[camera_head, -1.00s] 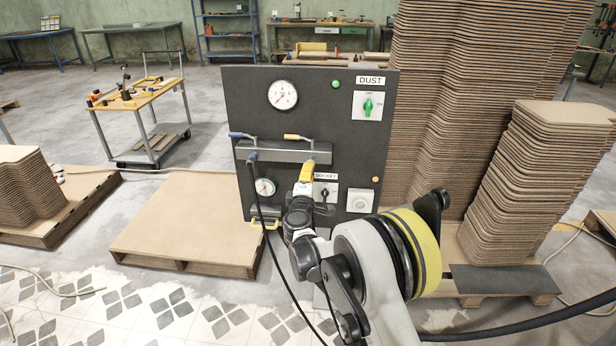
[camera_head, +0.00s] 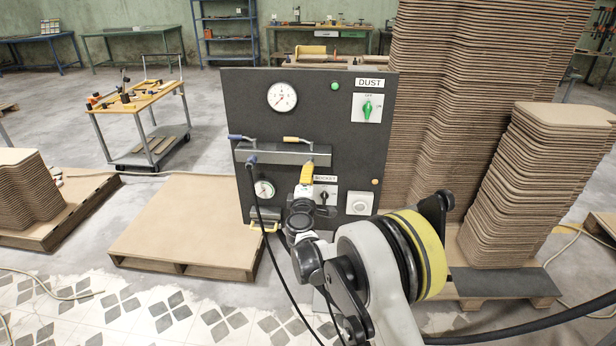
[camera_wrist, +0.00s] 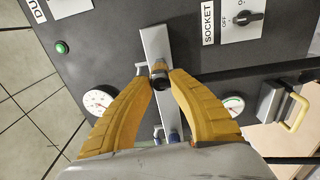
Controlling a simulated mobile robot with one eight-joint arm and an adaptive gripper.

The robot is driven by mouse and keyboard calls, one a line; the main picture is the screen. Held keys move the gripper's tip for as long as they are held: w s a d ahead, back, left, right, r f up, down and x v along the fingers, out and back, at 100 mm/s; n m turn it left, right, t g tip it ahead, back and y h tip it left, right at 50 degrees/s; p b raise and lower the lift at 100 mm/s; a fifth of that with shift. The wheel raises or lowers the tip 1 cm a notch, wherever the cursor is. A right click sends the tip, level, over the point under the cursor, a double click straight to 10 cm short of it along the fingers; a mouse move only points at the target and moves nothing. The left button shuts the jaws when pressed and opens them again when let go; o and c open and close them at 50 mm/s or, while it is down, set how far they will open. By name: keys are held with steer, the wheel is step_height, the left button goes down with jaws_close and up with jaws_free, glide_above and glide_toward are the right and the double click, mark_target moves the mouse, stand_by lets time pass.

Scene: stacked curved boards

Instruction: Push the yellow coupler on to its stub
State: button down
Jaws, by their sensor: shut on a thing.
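My gripper (camera_wrist: 160,80) has yellow fingers and is shut on the yellow coupler (camera_wrist: 160,83), which shows as a small dark, round end between the fingertips with a little yellow by it. In the head view my gripper (camera_head: 307,168) is at the right end of the grey manifold bar (camera_head: 275,153), just below it, and hides the coupler. The bar also shows in the wrist view (camera_wrist: 155,43), behind the fingertips. The stub is hidden, so I cannot tell whether coupler and stub touch.
The dark panel (camera_head: 310,100) carries gauges, a green DUST switch (camera_head: 367,108) and a SOCKET switch (camera_head: 324,197) close to my gripper. A blue coupler (camera_head: 252,160) with a black hose hangs at the bar's left. Levers, blue (camera_head: 240,136) and yellow (camera_head: 295,139), top the bar. Stacked boards (camera_head: 545,190) stand right.

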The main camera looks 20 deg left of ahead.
steer(key=shift+x, duration=1.15)
steer(key=c, duration=1.2)
jaws_free()
steer(key=shift+c, duration=0.2)
steer(key=v, duration=1.2)
